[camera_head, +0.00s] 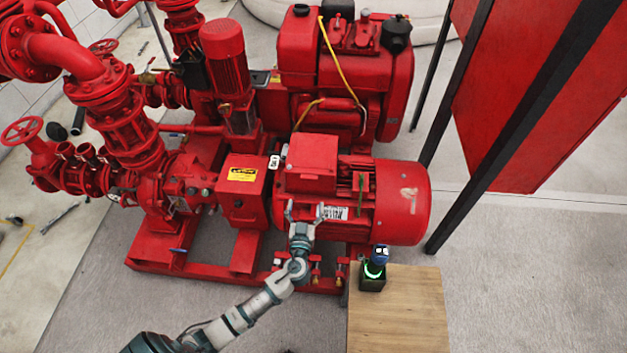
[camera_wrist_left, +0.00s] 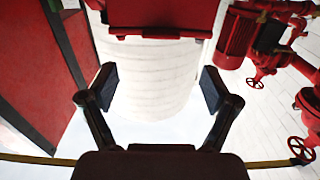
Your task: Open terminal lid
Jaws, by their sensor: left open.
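The terminal lid (camera_head: 312,153) is the red, boxy cover on top of the red motor (camera_head: 402,200) in the head view. It looks closed. My left gripper (camera_head: 304,208) is in front of the motor, just below the terminal box, with its fingers pointing up toward it. In the left wrist view, my left gripper (camera_wrist_left: 160,88) is open, with nothing between its two dark pads. A red boxy part (camera_wrist_left: 160,15), seemingly the terminal box, is at the top centre beyond the fingertips. My right gripper is not in view.
A wooden table (camera_head: 400,310) stands at the lower right, with a small dark device (camera_head: 373,277) on it. Black posts (camera_head: 525,125) and a red panel (camera_head: 540,90) stand at right. Red pipes and valves (camera_head: 130,120) fill the left. Grey floor lies at lower left.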

